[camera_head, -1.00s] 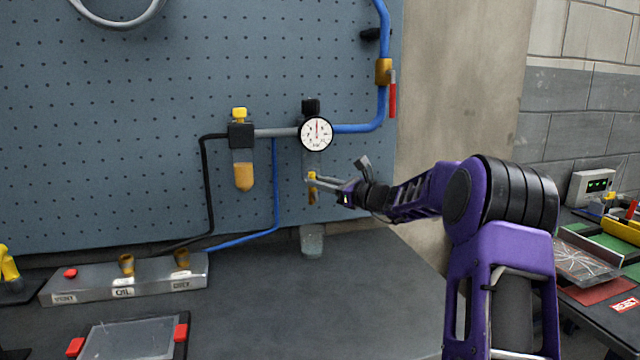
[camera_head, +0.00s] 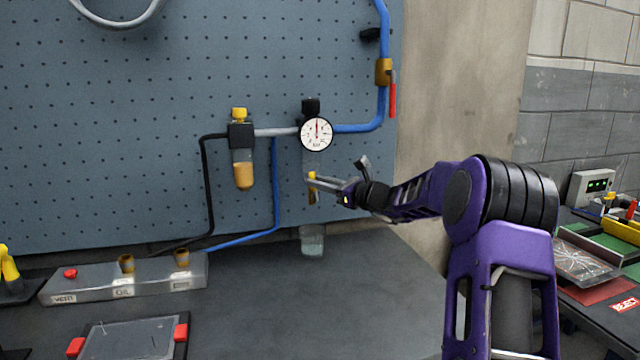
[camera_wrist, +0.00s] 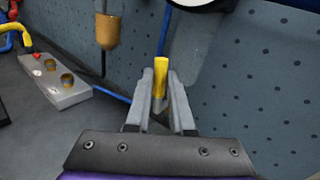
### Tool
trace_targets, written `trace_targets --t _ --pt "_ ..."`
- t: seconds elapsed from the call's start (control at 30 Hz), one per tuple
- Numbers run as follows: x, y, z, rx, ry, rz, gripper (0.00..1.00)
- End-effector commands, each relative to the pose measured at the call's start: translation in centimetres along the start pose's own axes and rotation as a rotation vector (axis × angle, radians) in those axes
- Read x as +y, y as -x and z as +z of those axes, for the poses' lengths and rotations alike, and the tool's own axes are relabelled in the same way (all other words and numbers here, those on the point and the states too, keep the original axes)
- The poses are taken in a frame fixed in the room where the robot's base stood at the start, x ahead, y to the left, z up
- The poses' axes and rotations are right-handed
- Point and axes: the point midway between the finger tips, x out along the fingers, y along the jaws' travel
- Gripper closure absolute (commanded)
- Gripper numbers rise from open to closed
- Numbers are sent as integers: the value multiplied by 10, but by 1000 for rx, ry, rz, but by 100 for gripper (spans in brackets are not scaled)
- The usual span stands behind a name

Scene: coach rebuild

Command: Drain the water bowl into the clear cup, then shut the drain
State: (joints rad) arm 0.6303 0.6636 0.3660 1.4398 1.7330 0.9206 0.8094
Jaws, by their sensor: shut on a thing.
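The water bowl (camera_head: 311,158) hangs under the round gauge, clear and pale; its water level cannot be made out. Below it is the drain, with a yellow handle (camera_head: 311,175) and a brass stem (camera_head: 313,197). My gripper (camera_head: 316,181) comes in from the right and is shut on the yellow drain handle. In the wrist view the handle (camera_wrist: 160,72) stands between the two grey fingers (camera_wrist: 161,92). The clear cup (camera_head: 312,240) stands upright on the bench under the drain, with pale liquid in its lower part.
The gauge (camera_head: 316,133) sits just above the bowl. An amber oil bowl (camera_head: 243,175) hangs to the left, with a blue hose (camera_head: 276,190) between. A grey block with brass cups (camera_head: 150,275) lies at left. The bench right of the cup is clear.

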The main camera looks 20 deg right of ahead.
Motion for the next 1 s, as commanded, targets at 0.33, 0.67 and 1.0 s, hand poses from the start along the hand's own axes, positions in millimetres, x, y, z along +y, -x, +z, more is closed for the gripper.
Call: trace_targets --t 0.33,0.67,1.0 --pt "5 -3 2 51 75 9 100" --pt "17 -12 2 199 297 29 100" --pt "32 -21 -5 379 566 53 100"
